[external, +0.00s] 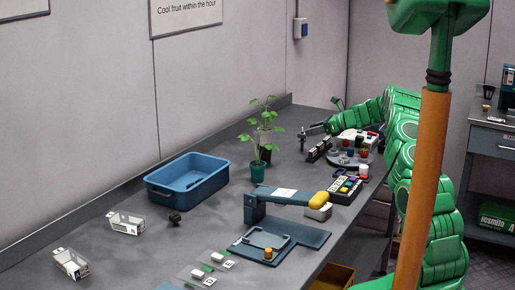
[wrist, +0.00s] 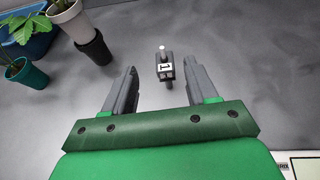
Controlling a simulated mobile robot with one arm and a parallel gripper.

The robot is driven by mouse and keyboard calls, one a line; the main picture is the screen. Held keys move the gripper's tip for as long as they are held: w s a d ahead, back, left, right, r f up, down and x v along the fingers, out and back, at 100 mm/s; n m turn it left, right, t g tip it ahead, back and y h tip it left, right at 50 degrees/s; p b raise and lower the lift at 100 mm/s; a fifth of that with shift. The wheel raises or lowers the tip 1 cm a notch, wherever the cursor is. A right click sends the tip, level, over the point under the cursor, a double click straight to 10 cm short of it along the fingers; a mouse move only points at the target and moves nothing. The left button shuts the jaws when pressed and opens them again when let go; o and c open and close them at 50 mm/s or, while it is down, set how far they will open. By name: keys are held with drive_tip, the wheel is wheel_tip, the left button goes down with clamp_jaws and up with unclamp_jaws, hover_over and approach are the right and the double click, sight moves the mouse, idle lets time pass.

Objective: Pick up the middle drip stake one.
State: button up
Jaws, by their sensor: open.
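A small black drip stake (wrist: 165,71) with a white label reading 1 and a pale tip stands on the grey bench in the wrist view. My gripper (wrist: 160,68) is open, with one finger on each side of the stake's place in that view. Clear bench shows between the stake and both fingers, so they look apart from it. In the external view my gripper (external: 303,133) is low over the bench, right of the potted plants. The stake is too small to make out surely there. No other stake shows in the wrist view.
Potted plants (external: 258,162) stand left of my gripper, by a blue bin (external: 187,179). A black rack (external: 318,152) and a round grey tray (external: 346,160) with coloured pieces are close on the right. The bench around the stake is clear.

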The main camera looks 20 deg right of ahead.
sight(301, 133)
drive_tip(key=shift+w+d+f, duration=0.35)
drive_tip(key=shift+d, duration=0.05)
drive_tip(key=shift+x, duration=1.25)
drive_tip(key=x, duration=0.4)
drive_tip(key=shift+s+a+f, duration=0.15)
drive_tip(key=shift+s, duration=0.05)
drive_tip(key=shift+w+a+f, duration=0.1)
drive_tip(key=shift+w+a, duration=0.25)
drive_tip(key=shift+a, duration=0.05)
drive_tip(key=shift+c, duration=0.4)
drive_tip(key=c, duration=0.9)
